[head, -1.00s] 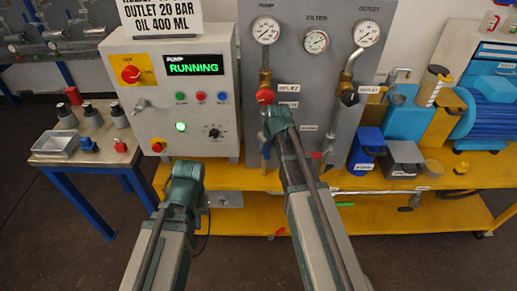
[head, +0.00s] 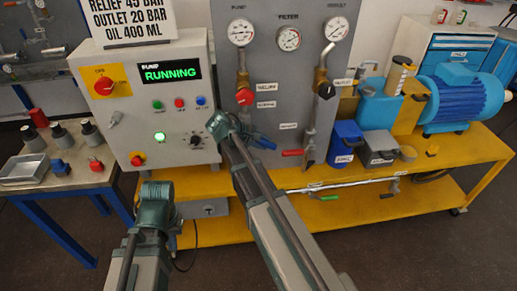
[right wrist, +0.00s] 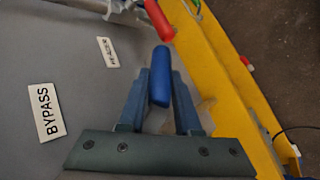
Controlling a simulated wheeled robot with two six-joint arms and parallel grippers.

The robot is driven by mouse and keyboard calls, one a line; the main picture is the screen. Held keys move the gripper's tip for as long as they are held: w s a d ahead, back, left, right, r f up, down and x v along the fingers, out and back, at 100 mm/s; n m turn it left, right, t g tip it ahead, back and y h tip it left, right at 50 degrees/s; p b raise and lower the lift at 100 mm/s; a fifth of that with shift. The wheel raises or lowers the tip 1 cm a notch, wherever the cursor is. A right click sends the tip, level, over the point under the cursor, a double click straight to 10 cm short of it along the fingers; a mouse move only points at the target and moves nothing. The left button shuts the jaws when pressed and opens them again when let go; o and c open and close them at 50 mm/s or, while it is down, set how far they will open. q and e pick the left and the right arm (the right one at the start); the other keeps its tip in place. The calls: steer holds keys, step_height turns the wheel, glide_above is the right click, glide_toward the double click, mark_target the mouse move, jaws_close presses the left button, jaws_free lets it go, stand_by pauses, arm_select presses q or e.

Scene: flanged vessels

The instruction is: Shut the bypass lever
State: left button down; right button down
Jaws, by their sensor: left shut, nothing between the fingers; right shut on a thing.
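A blue lever handle (right wrist: 158,76) stands out between the fingers of my right gripper (right wrist: 160,90) in the right wrist view. A BYPASS label (right wrist: 45,112) is on the grey panel beside it. My right gripper is shut on the blue handle. In the head view, my right gripper (head: 222,124) is in front of the grey panel's lower left, and the blue handle (head: 264,142) shows to its right, slanting. The lever's pivot is hidden. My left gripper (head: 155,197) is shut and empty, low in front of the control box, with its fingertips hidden.
The grey panel (head: 290,75) carries gauges and a red knob (head: 244,96). A red lever (head: 292,152) is right of the blue handle. The control box (head: 150,95) reads RUNNING. A yellow cart (head: 430,165) holds a blue motor (head: 463,100).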

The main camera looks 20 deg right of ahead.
steer(key=r+h+b, duration=0.1)
steer(key=h+b, duration=0.1)
steer(key=d+h+b, duration=0.1)
steer(key=h, duration=0.1)
steer(key=shift+s+r+n+g+b, duration=0.15)
steer(key=shift+r+n+g+b, duration=0.2)
steer(key=shift+n+g, duration=0.05)
steer(key=shift+r+n+h+b, duration=0.3)
steer(key=shift+r+h+b, duration=0.45)
steer(key=shift+h+b, duration=0.3)
steer(key=shift+r+h, duration=0.25)
steer(key=shift+r, duration=0.15)
steer(key=c, duration=0.6)
jaws_free()
steer(key=w+p+v, duration=0.1)
steer(key=p+v, duration=0.1)
steer(key=v, duration=1.1)
steer(key=shift+s+a, duration=0.35)
steer(key=shift+s, duration=0.1)
